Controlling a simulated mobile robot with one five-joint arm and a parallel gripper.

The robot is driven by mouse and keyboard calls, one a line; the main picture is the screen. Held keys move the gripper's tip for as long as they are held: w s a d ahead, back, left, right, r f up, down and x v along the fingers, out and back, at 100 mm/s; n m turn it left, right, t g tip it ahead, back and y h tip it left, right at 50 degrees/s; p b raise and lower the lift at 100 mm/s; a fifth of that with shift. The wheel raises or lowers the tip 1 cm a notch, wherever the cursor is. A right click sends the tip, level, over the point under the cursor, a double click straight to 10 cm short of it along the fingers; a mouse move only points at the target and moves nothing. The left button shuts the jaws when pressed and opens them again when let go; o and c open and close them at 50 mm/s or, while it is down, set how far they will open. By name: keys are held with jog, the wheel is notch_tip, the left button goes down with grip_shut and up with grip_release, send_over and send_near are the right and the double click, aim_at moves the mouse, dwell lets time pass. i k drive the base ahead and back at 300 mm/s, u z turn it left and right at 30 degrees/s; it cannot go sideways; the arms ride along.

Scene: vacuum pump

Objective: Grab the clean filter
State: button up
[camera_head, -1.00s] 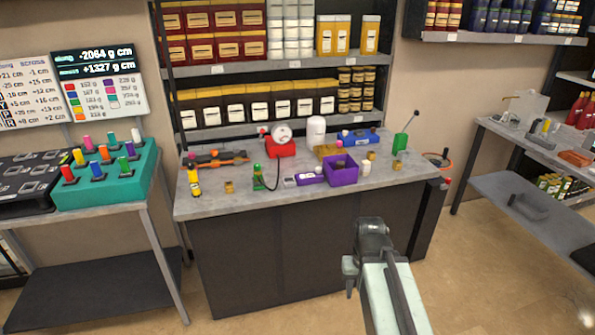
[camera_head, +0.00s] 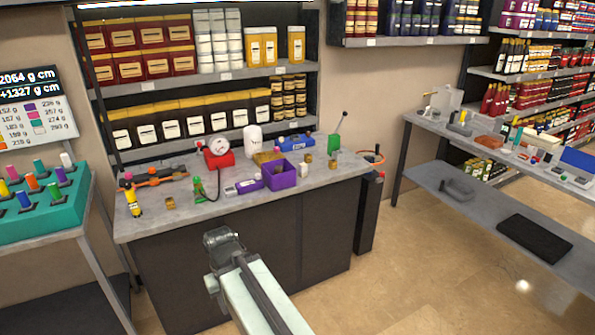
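The grey-topped workbench (camera_head: 215,212) stands ahead with small pump parts on it. I cannot tell for sure which item is the clean filter. Candidates are a white rounded cylinder (camera_head: 253,140) standing at the back and a small white cup-like piece (camera_head: 304,171) right of the purple open box (camera_head: 281,177). The box holds something dark and unclear. My gripper (camera_head: 220,245) is in front of the bench, apart from these items in the picture. Its fingers are not clearly seen, so its opening cannot be told. Nothing is visibly held.
A red gauge unit (camera_head: 219,154), blue tool (camera_head: 296,142), green lever piece (camera_head: 334,144) and yellow bottle (camera_head: 132,203) crowd the bench. A teal rack (camera_head: 42,218) stands left, another table (camera_head: 480,147) right. The floor (camera_head: 400,265) between bench and right table is clear.

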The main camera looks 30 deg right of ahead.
aim_at(302, 166)
jog(key=u, duration=0.05)
jog(key=i, duration=0.95)
jog(key=z, duration=0.05)
